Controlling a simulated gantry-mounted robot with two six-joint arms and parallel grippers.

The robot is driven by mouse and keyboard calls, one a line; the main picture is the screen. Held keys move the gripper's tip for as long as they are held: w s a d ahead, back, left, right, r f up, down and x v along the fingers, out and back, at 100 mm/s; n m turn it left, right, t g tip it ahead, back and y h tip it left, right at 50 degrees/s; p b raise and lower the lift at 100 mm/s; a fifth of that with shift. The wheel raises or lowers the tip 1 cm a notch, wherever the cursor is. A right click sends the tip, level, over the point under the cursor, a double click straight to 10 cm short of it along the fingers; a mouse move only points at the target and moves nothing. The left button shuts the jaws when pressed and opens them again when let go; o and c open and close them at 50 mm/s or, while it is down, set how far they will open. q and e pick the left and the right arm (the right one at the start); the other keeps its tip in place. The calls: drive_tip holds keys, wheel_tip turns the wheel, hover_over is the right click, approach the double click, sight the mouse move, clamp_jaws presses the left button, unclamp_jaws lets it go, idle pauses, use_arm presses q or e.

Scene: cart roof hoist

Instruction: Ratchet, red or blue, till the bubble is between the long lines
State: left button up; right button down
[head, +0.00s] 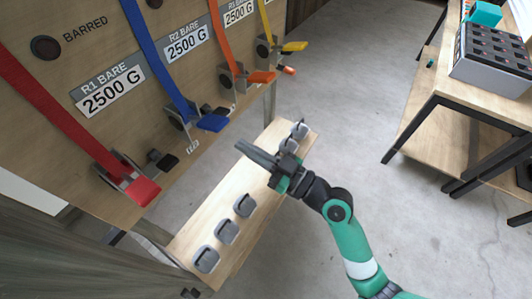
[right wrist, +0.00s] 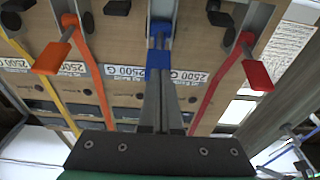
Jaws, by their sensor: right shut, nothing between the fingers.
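The red strap (head: 60,110) runs down the wooden board to a ratchet with a red handle (head: 142,191). The blue strap (head: 153,55) runs to a ratchet with a blue handle (head: 212,123). My right gripper (head: 243,150) is shut and empty, its fingers pointing left, a little below and right of the blue handle and apart from it. In the right wrist view, the blue handle (right wrist: 158,57) shows just beyond the fingertips (right wrist: 160,80), with the red handle (right wrist: 257,75) to the right. No bubble or level lines show. My left gripper is not in view.
Orange (head: 262,77) and yellow (head: 294,46) handles hang farther along the board (head: 120,50). A table at right holds a grey case (head: 490,75). Open floor lies between.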

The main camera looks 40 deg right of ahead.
drive_tip(key=v, duration=0.5)
drive_tip(key=shift+r, duration=0.2)
drive_tip(key=shift+r, duration=0.1)
idle(0.8)
